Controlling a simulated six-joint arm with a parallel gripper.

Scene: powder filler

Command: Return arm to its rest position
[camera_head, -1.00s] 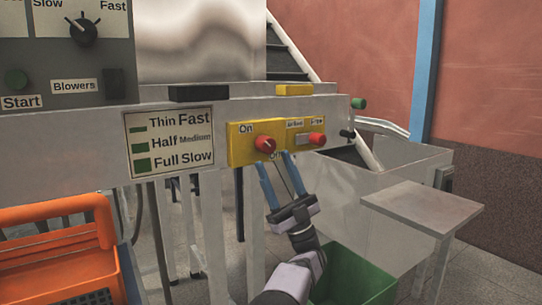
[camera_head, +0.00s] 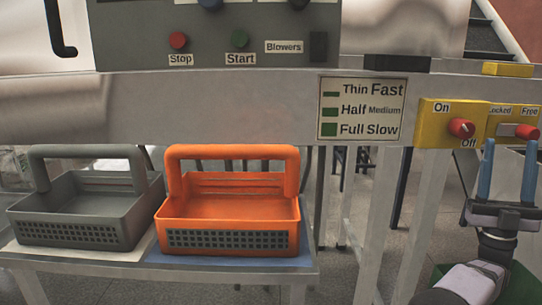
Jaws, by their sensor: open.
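My gripper (camera_head: 508,150) is at the right edge of the picture, pointing up, with its two blue fingers apart and nothing seen between them. The fingertips are just below the yellow Locked/Free switch box (camera_head: 510,117) with its red knob (camera_head: 527,132). I cannot tell whether they touch it. To their left is the yellow On/Off box (camera_head: 448,108) with a red knob (camera_head: 461,129).
An orange basket (camera_head: 232,208) and a grey basket (camera_head: 90,210) stand on a low table (camera_head: 200,279) at the lower left. A grey control panel (camera_head: 140,45) is above, with Stop and Start buttons. A metal leg (camera_head: 383,225) stands left of my arm.

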